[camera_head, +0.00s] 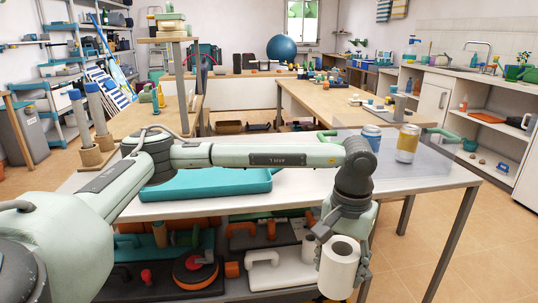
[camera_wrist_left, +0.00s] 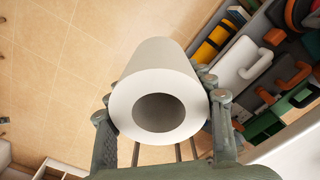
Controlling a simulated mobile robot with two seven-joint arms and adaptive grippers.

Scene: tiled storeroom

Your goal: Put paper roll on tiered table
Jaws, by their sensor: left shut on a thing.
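A white paper roll (camera_head: 338,272) hangs in my left gripper (camera_head: 341,240) in the head view, just past the front edge of the near table. The gripper is shut on it, with a finger at each side. The wrist view shows the roll (camera_wrist_left: 160,75) end-on, its hollow core facing the camera, with open floor beyond it. The near table (camera_head: 420,172) has a pale top and a lower shelf, so it has two tiers. The roll is in front of this table, below its top's level. My right gripper is not in view.
A teal tray (camera_head: 205,184) lies on the near table's top. A blue can (camera_head: 371,137) and a yellow can (camera_head: 407,143) stand at its back right. The lower shelf is crowded with tools and a white handled item (camera_head: 283,268). Tiled floor is open at right.

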